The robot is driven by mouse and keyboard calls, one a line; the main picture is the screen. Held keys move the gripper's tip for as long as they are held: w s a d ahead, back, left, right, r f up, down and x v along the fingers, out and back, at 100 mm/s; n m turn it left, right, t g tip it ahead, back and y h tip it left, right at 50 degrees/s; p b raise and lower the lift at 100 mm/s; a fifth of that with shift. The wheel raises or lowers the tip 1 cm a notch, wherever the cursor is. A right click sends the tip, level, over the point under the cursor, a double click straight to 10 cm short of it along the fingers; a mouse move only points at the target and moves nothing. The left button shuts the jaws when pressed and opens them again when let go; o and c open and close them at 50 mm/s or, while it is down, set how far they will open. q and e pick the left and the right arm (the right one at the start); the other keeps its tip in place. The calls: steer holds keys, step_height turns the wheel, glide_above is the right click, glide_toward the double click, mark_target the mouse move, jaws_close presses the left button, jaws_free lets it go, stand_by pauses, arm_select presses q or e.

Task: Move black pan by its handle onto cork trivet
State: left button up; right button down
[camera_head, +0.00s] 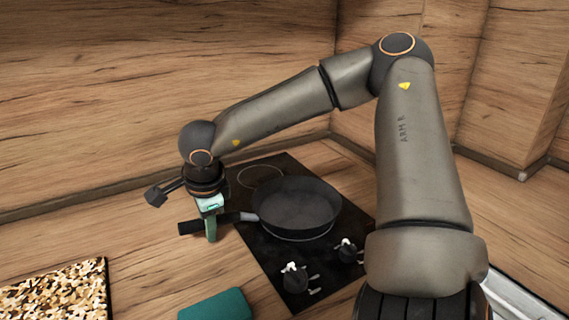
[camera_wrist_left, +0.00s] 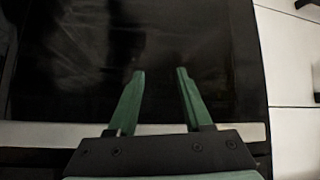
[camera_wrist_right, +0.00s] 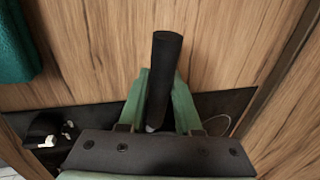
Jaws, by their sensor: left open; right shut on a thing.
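The black pan (camera_head: 297,205) is on the dark hob, with its handle (camera_head: 190,227) pointing left over the wooden counter. My right gripper (camera_head: 211,228) is shut on this handle. In the right wrist view the black handle (camera_wrist_right: 165,65) stands between the green fingers (camera_wrist_right: 160,85); the pan's body is hidden there. The cork trivet (camera_head: 55,290), a speckled brown and cream slab, lies at the lower left, cut off by the picture edge and bare where visible. My left gripper (camera_wrist_left: 157,78) is open and empty in its wrist view, before a dark glossy surface.
The hob (camera_head: 262,245) has two dark knobs with white marks, one (camera_head: 295,277) near its front edge. A teal item (camera_head: 216,306) lies on the counter between trivet and hob. Wooden walls close off the back and right. Counter left of the handle is clear.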

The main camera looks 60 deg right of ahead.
steer(key=shift+r, duration=0.15)
steer(key=shift+r+p, duration=1.4)
steer(key=shift+r, duration=1.05)
